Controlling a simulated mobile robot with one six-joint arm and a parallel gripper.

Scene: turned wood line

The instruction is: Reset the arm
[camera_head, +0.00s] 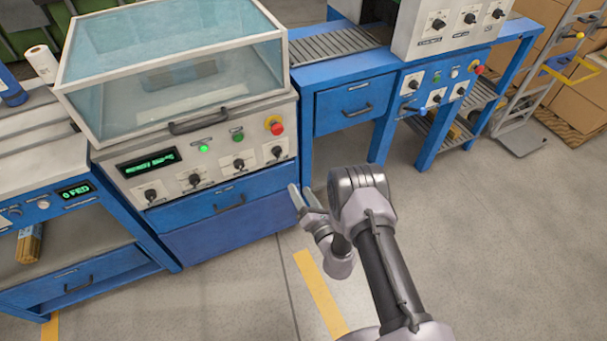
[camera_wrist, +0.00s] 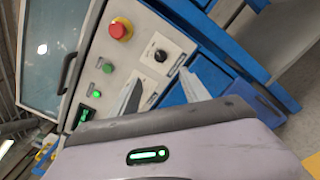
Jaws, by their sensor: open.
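My gripper (camera_head: 302,197) is in front of the right side of a blue machine with a clear lid (camera_head: 170,70). Its two fingers stand apart with nothing visible between them. In the wrist view my gripper (camera_wrist: 163,93) shows with its fingers spread, and the machine's control panel (camera_wrist: 110,75) is behind them. My arm reaches up from the lower right in the head view, bent at the elbow. The lid is down over the machine's chamber, with its dark handle at the front.
The panel has a red button (camera_head: 275,126), green lights and knobs. A second blue bench (camera_head: 350,105) with rollers stands behind. A hand truck (camera_head: 520,130) and cardboard boxes (camera_head: 570,90) are at the far right. Grey floor (camera_head: 480,230) lies open to the right of my arm.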

